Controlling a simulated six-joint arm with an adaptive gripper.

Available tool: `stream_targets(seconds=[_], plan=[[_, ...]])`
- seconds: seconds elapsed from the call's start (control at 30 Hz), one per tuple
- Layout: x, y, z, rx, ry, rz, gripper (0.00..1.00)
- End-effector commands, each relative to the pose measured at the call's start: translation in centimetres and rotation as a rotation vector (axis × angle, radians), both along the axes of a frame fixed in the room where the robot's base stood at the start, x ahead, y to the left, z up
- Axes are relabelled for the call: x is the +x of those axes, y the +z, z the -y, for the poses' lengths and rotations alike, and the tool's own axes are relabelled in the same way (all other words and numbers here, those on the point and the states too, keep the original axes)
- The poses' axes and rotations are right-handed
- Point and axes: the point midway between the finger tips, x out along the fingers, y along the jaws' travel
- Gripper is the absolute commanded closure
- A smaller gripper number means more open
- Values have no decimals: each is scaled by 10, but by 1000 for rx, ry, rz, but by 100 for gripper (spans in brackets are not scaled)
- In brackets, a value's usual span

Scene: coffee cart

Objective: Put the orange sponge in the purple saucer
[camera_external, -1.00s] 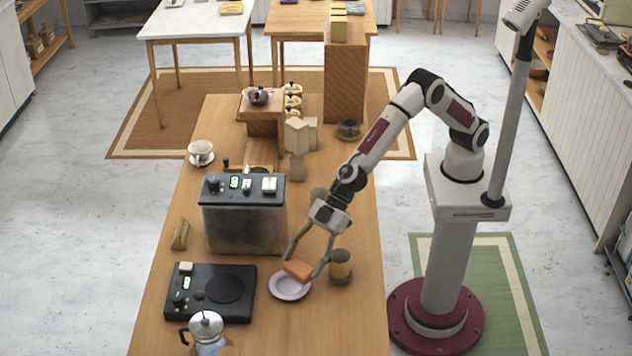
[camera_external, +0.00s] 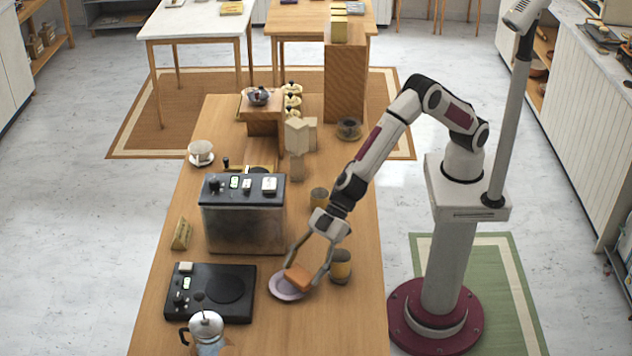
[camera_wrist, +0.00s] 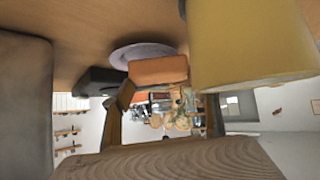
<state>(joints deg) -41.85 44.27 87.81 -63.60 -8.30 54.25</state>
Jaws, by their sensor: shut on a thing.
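The orange sponge (camera_external: 298,278) is between the two fingers of my gripper (camera_external: 302,278), which is shut on it. The purple saucer (camera_external: 278,290) lies on the wooden table, with the sponge over its right part and hiding that part. I cannot tell whether the sponge touches the saucer. In the wrist view the sponge (camera_wrist: 158,69) appears in front of the saucer (camera_wrist: 127,54), overlapping its lower edge.
Left of the saucer is a black hotplate (camera_external: 212,309). A coffee machine (camera_external: 243,226) stands behind, and a moka pot (camera_external: 206,332) stands in front.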

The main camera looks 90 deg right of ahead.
Motion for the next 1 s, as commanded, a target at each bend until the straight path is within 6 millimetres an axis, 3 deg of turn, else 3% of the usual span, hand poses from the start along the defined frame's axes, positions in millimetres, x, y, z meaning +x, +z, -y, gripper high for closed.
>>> stream_targets(seconds=[1.0], plan=[[-1, -15, 1, -5, 2, -2, 59]])
